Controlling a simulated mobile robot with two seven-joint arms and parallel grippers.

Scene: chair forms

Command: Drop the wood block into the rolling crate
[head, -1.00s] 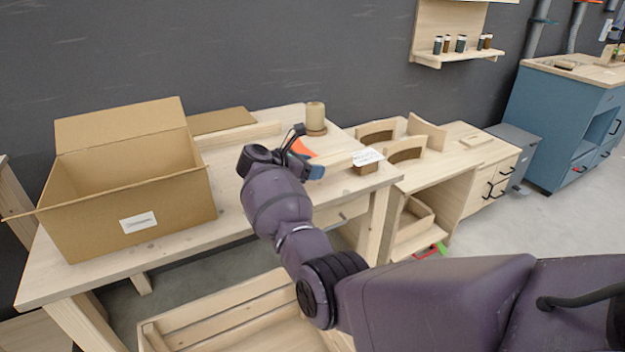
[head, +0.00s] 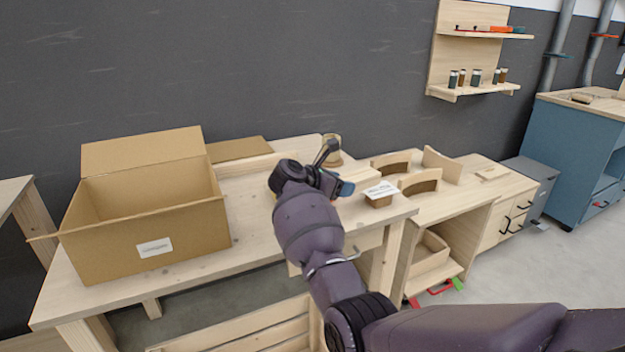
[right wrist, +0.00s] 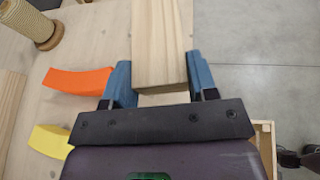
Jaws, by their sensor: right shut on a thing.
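The wood block (right wrist: 160,45) is a pale, straight-grained piece between the blue fingers of my right gripper (right wrist: 160,72) in the right wrist view. The right gripper is shut on it. In the head view the right gripper (head: 343,188) is over the right end of the workbench, and my wrist hides much of the block. The rolling crate (head: 255,328), a slatted wooden box, is at the bottom of the head view, in front of the bench, partly cut off and partly covered by my right arm. My left gripper is not in view.
An open cardboard box (head: 150,240) stands on the workbench (head: 255,238). A twine spool (right wrist: 40,22), an orange curved piece (right wrist: 78,81) and a yellow piece (right wrist: 48,140) lie near the gripper. A small labelled box (head: 381,194) sits at the bench's right end.

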